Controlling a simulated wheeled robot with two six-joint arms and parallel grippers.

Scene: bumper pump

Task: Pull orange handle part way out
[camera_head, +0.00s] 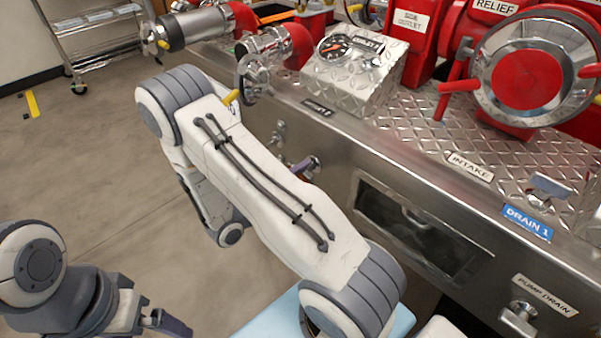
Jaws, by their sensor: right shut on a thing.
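My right gripper (306,166) is at the front of the steel bumper panel, beside some small metal fittings (279,133). My own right forearm covers most of it, and only dark finger parts show. It is shut on a handle at the panel. The handle is almost wholly hidden, so I cannot make out its orange colour or how far out it stands. My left gripper (168,323) is at the bottom left, low over the floor and away from the panel. Its fingers are too cut off and small to tell whether they are open.
The steel bumper (345,145) carries a gauge box (350,75), red valves and a large capped intake (525,78). A yellow lever (231,97) sits near a pipe fitting. A PUMP DRAIN knob (520,318) sticks out at lower right.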

